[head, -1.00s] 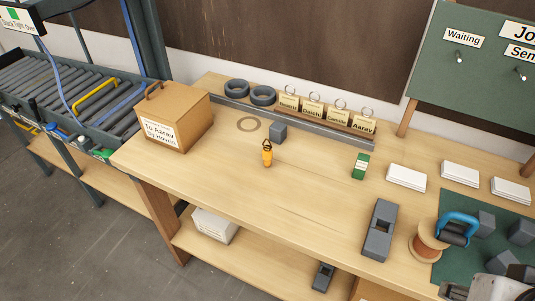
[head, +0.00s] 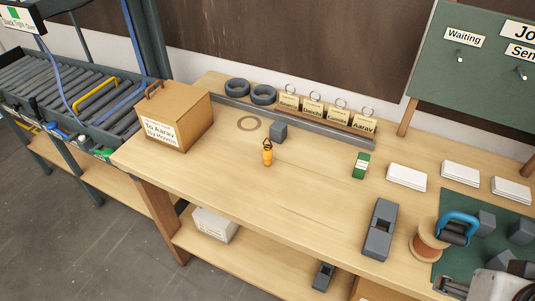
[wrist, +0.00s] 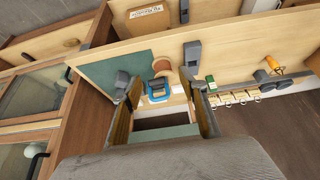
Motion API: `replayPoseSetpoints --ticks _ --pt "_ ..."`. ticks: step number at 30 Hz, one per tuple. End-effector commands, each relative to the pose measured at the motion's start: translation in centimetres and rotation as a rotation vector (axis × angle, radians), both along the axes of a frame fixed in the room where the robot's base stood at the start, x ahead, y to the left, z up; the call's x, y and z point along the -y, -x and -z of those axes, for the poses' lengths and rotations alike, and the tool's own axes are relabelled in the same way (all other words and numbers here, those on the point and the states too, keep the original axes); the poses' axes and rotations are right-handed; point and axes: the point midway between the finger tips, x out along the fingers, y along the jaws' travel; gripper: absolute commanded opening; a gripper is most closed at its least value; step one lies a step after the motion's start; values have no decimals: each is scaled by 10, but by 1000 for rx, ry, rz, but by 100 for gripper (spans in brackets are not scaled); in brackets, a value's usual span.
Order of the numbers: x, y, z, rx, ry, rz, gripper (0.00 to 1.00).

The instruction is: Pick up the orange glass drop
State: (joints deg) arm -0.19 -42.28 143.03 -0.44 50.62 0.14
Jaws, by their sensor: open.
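The orange glass drop (head: 267,154) stands on the bare middle of the workbench (head: 220,172) in the head view, with a dark hook or loop at its top. A small orange shape at the right of the wrist view (wrist: 281,70) looks like the same drop. My gripper (wrist: 162,98) shows in the wrist view with its fingers spread apart and nothing held between them. It is over the green mat end of the bench, well away from the drop.
A cardboard box (head: 168,118) is to the left, a green box (head: 360,165) to the right. A rail with tags (head: 313,106) runs behind. A slotted grey block (head: 380,229) and spool (head: 428,246) stand nearer.

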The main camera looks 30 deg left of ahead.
Motion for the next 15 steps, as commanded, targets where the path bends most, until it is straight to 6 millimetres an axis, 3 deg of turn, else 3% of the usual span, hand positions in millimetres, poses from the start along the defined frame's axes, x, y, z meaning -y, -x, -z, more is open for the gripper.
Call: replayPoseSetpoints --ticks 8,15 --pt "3 -42 -5 53 46 -29 42" --pt "-1 -101 -10 137 98 -84 42"
